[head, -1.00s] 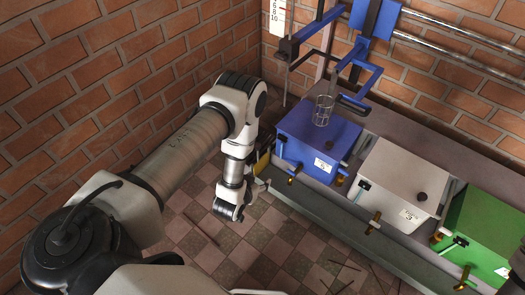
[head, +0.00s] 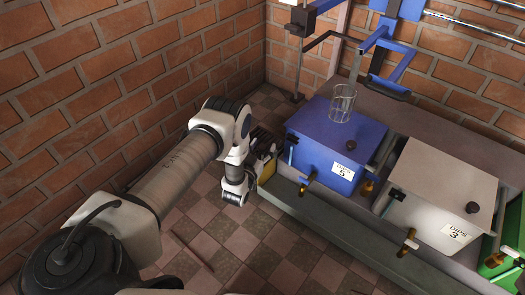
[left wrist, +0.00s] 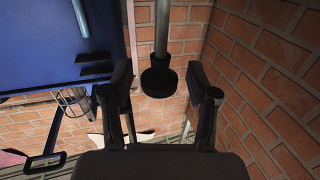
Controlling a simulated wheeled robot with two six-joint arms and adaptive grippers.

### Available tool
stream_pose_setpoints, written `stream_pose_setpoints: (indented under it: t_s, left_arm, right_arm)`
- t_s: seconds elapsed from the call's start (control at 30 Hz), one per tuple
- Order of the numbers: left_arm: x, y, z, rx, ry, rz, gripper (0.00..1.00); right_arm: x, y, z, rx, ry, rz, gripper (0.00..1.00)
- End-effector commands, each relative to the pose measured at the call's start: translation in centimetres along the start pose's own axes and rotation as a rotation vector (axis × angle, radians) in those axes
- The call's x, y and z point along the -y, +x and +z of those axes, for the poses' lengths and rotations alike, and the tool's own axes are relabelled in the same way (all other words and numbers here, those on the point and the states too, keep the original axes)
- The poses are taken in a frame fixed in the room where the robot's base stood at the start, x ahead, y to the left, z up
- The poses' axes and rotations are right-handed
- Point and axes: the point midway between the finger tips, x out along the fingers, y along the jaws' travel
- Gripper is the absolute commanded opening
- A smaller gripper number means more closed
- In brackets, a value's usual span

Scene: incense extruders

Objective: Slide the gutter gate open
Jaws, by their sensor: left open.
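The yellow gate plate (head: 267,171) stands at the left end of the long grey gutter (head: 335,226), in front of the blue box. My left gripper (head: 268,148) is just behind and above the plate in the head view, beside the gutter's end; contact cannot be told. In the left wrist view its two fingers (left wrist: 158,92) are apart. A grey rod with a round black knob (left wrist: 157,78) shows between them in that picture, and nothing is clasped. I cannot tell whether this knob belongs to the gate. My right gripper is not in view.
The blue box (head: 335,140) and the grey box (head: 442,197) stand behind the gutter, with small brass taps (head: 307,183) in front. Brick walls close the left and back. The tiled floor (head: 240,240) is mostly clear.

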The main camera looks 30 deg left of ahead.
Motion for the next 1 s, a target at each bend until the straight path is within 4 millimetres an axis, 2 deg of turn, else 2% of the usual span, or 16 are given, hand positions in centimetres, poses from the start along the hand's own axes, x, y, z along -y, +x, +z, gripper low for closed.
stream_pose_setpoints:
  t_s: [0.17, 0.27, 0.33, 0.37, 0.57, 0.8, 1.0]
  left_arm:
    - [0.0, 0.0, -0.1, 0.001, 0.0, 0.0, 0.59]
    - [0.0, 0.0, -0.1, 0.001, 0.0, 0.0, 0.27]
    - [0.0, 0.0, -0.1, 0.001, 0.0, 0.0, 0.03]
    - [0.0, 0.0, -0.1, 0.001, 0.0, 0.0, 0.0]
    - [0.0, 0.0, -0.6, 0.001, 0.0, 0.0, 0.0]
    - [0.0, 0.0, -4.3, 0.001, -0.001, 0.0, 0.0]
    - [0.0, 0.0, -4.1, 0.0, 0.0, 0.0, 0.0]
  right_arm:
    - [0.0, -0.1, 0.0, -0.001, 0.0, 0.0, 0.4]
    - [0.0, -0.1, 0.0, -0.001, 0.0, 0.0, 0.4]
    - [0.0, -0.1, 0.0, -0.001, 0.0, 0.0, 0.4]
    - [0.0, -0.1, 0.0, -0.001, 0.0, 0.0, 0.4]
    - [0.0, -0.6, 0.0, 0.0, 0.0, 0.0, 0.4]
    - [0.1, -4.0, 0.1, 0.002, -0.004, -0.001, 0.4]
    - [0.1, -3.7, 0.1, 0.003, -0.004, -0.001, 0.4]
